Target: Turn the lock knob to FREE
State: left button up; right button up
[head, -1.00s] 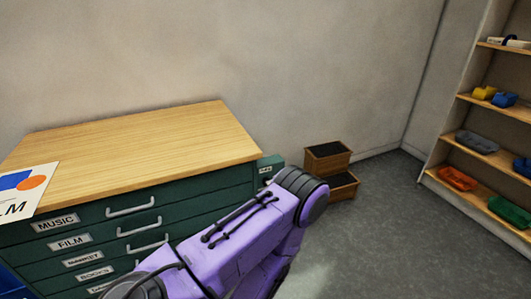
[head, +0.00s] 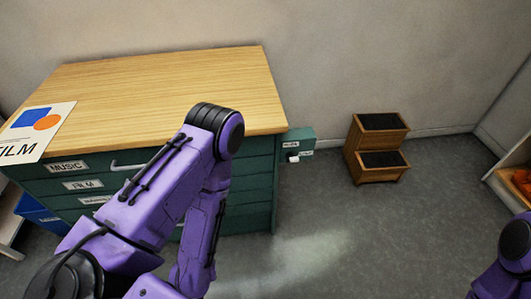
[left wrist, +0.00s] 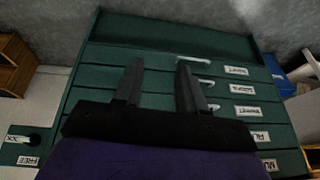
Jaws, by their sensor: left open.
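The lock plate (head: 302,136) is a green panel on the right side of the green drawer cabinet (head: 262,190). A small pale knob (head: 293,157) sits on it beside two small labels. In the left wrist view the lock plate (left wrist: 10,150) is at the lower left edge, with a label reading FREE (left wrist: 28,160) and a dark knob part (left wrist: 35,138); its setting is unclear. My left gripper (left wrist: 158,75) is open and empty in front of the drawers, to one side of the lock plate. In the head view its fingers are hidden. My right gripper is out of view.
The cabinet has a wooden top (head: 180,85) with a FILM poster (head: 35,130) on it. Drawer handles (head: 128,167) project from its front. A brown stepped box (head: 378,150) stands against the back wall. A shelf (head: 512,180) is at the right. Grey floor (head: 330,230) is clear between.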

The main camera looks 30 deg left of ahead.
pick_arm(q)
jog(key=w+f+n+t+b, duration=0.1)
jog(key=w+f+t+b, duration=0.15)
jog(key=w, duration=0.45)
jog(key=n+t+y+b, duration=0.7)
jog(key=n+t+b, duration=0.2)
jog(key=n+b, duration=0.65)
send_near(292, 158)
jog(key=w+a+n+p, duration=0.1)
jog(key=w+a, duration=0.3)
jog(key=w, duration=0.2)
jog(key=shift+a+f+p, duration=0.25)
jog(key=shift+f+p, duration=0.05)
jog(key=shift+p, duration=0.05)
jog(key=shift+n, duration=0.25)
grip_shut()
